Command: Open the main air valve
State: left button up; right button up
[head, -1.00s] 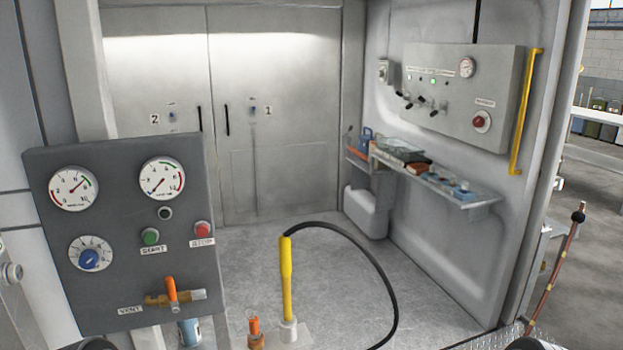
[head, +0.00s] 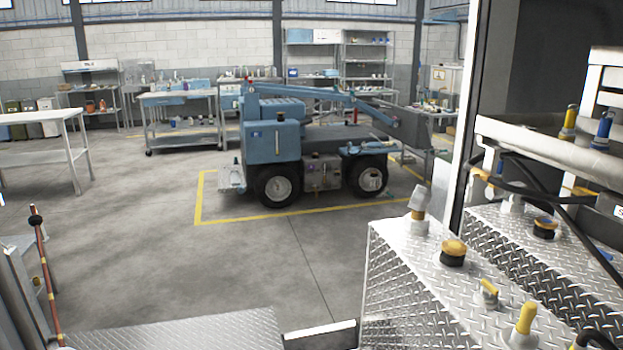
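I cannot pick out with certainty which part is the main air valve. A small brass fitting with a yellow handle (head: 488,291) stands on top of the near diamond-plate box (head: 395,262) at the right. Around it are a yellow-topped round cap (head: 453,252), a grey-headed fitting with an orange collar (head: 420,206) and a yellow-handled nozzle (head: 525,318). The panel with gauges and the orange vent lever is out of view now. Neither of my grippers shows in the head view.
Black hoses (head: 560,200) run across a second plate box at right. A striped rod (head: 45,265) stands at left. A diamond-plate step (head: 210,335) edges the bottom. Beyond lies open concrete floor, with a blue boom vehicle (head: 275,140) in a yellow-lined bay and workbenches (head: 180,100).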

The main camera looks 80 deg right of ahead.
aim_at(469, 193)
jog(key=z, duration=3.75)
jog(key=i+j, duration=0.2)
jog(key=i, duration=0.2)
jog(key=i+j, duration=0.2)
jog(key=i, duration=0.2)
jog(key=i+j+z, duration=0.15)
jog(key=j, duration=0.2)
jog(key=i+j+z, duration=0.15)
jog(key=j, duration=0.25)
jog(key=i+j+z, duration=0.2)
jog(key=j, duration=0.15)
jog(key=j+z, duration=0.15)
jog(key=j, duration=0.25)
